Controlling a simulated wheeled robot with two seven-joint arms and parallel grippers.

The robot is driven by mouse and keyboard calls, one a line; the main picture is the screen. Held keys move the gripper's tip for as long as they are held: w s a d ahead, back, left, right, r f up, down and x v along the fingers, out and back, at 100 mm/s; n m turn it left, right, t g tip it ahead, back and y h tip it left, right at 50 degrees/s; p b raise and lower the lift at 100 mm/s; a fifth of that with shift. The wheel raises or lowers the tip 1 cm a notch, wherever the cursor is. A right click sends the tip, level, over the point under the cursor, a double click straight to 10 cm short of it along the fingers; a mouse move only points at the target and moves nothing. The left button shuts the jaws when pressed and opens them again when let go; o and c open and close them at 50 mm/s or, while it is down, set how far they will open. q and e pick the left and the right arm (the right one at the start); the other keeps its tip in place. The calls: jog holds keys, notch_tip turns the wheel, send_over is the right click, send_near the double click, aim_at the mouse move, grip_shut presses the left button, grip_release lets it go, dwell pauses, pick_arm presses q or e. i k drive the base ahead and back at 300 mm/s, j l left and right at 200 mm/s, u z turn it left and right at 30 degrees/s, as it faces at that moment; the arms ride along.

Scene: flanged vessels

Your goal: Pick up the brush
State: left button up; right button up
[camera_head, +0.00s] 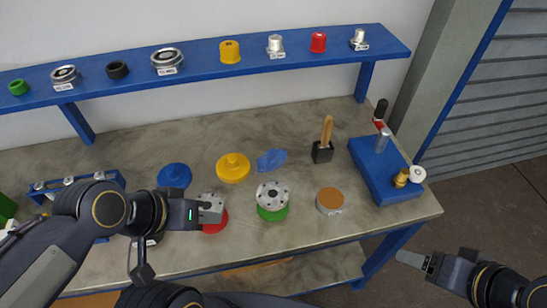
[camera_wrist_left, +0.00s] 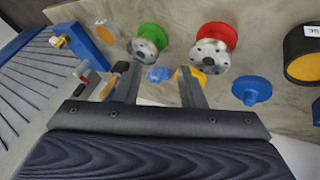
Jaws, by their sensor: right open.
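The brush (camera_head: 323,140) stands upright at the right middle of the table, its wooden handle up and its dark block down. In the left wrist view the brush (camera_wrist_left: 109,86) shows partly, left of the fingers. My left gripper (camera_head: 210,209) is over the red-based flanged vessel (camera_head: 214,222), well left of the brush and nearer the front. Its two fingers (camera_wrist_left: 158,70) are apart with nothing between them held. My right gripper (camera_head: 413,260) is open and empty, off the table's right front corner, away from the brush.
Near the brush are a blue cloth-like piece (camera_head: 271,159), a yellow flanged part (camera_head: 233,167), a green-based vessel (camera_head: 272,200) and an orange-topped disc (camera_head: 330,201). A blue stand (camera_head: 383,170) with small fittings is to its right. A blue shelf (camera_head: 120,82) runs behind.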

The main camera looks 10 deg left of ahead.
aim_at(328, 123)
jog(key=i+l, duration=0.1)
jog(key=l, duration=0.25)
jog(key=i+l, duration=0.15)
jog(key=l, duration=0.2)
jog(key=i+l, duration=0.1)
jog(key=l, duration=0.25)
jog(key=i+l, duration=0.1)
jog(key=l, duration=0.25)
jog(key=i+l+z, duration=0.1)
jog(key=l, duration=0.25)
